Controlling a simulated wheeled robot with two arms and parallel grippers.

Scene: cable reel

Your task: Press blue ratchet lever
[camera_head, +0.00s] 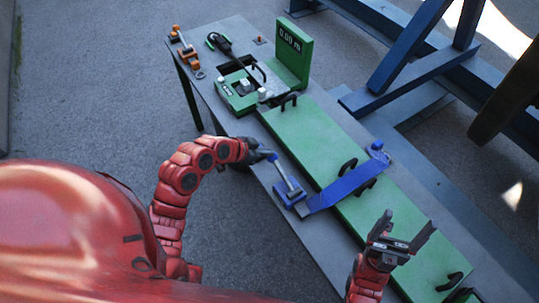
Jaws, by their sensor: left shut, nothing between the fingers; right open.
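The blue ratchet lever (285,178) stands up from a blue ratchet base on the near edge of the workbench. A wide blue strap (345,187) runs from the base across the green panel to a blue fitting (377,149). My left gripper (262,156) is shut and empty, at the upper end of the lever. I cannot tell whether it touches the lever. My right gripper (398,238) is open and empty, with its fingers pointing up, over the near right part of the bench.
The green panel (315,135) carries several black handles. Behind it stand a green unit with a display (294,50) and a green box (237,92). Orange tools (187,50) lie at the far left end. Blue beams (405,55) rise at the back right.

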